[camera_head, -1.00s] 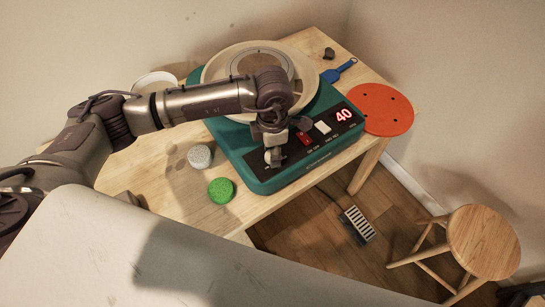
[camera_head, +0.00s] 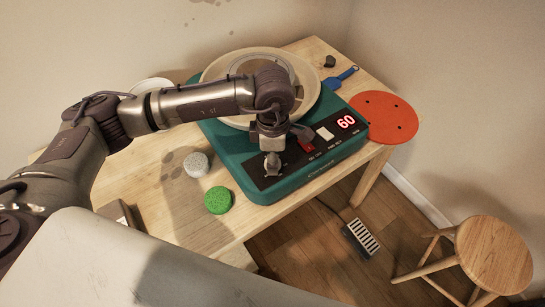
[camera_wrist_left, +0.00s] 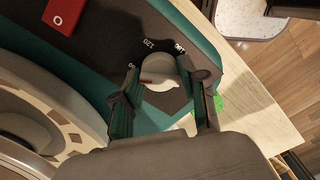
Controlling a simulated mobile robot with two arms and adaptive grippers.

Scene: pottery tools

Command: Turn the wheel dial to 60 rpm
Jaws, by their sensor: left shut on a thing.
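The teal pottery wheel (camera_head: 236,158) stands on the wooden table, and its red display (camera_head: 346,121) reads 60. My left gripper (camera_head: 271,165) is over the left end of the wheel's black control panel and is shut on the dial. In the left wrist view, the pale round dial (camera_wrist_left: 165,75) with a red mark lies between the two fingers of my left gripper (camera_wrist_left: 162,90). Printed numbers, one of them 120, show beside it. In the head view the gripper mostly hides the dial. My right gripper is not in view.
A red switch (camera_head: 306,145) and a white switch (camera_head: 325,133) are on the panel. A green sponge (camera_head: 218,200) and a grey round piece (camera_head: 197,165) lie left of the wheel. An orange disc (camera_head: 385,117) and a blue-handled tool (camera_head: 340,77) lie right. A stool (camera_head: 494,253) and a pedal (camera_head: 361,238) stand on the floor.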

